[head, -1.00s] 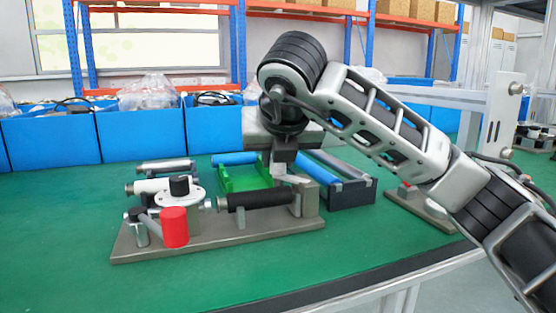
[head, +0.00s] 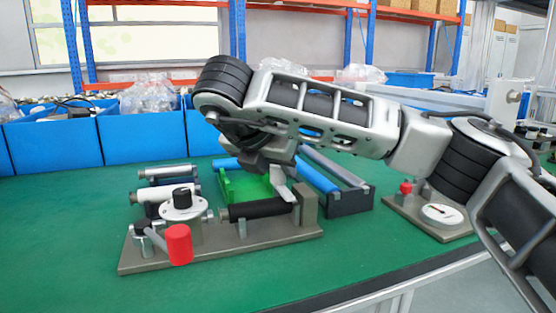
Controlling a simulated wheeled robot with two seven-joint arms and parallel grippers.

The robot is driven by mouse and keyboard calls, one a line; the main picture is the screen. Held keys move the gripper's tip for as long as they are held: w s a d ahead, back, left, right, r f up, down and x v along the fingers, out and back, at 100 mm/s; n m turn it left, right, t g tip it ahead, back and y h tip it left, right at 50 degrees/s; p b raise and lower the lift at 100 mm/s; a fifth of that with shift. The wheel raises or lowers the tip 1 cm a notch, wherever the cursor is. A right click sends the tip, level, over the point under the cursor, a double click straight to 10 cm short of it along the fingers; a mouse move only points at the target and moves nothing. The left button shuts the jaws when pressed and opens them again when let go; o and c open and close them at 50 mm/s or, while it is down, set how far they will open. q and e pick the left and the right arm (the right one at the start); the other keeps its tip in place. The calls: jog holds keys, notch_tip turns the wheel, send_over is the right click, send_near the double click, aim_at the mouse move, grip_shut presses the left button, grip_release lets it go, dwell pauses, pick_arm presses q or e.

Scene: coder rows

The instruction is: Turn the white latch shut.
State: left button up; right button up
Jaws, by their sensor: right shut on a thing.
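The white latch (head: 279,186) is a short pale bar at the right end of a grey metal fixture (head: 210,250). It slants down beside an upright grey block (head: 307,203), near the end of a black roller (head: 258,209). My right gripper (head: 272,165) comes from above and is shut on the upper part of the latch. The fingertips and the exact grip are partly hidden by the dark gripper body. My left gripper is not in view.
The fixture also bears a white round hub (head: 182,207) and a red-ended lever (head: 179,245). Behind are a green tray (head: 232,190) and a dark rack (head: 350,203) with a blue roller. A gauge plate (head: 430,225) stands right. The front left table is clear.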

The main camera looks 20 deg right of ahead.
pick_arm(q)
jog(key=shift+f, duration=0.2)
pick_arm(e)
jog(key=o, duration=0.6)
jog(key=shift+c, duration=0.2)
jog(key=o, duration=0.4)
pick_arm(q)
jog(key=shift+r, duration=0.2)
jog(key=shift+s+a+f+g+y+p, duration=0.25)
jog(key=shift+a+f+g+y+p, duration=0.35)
jog(key=shift+p, duration=0.85)
pick_arm(e)
jog(key=shift+v, duration=8.05)
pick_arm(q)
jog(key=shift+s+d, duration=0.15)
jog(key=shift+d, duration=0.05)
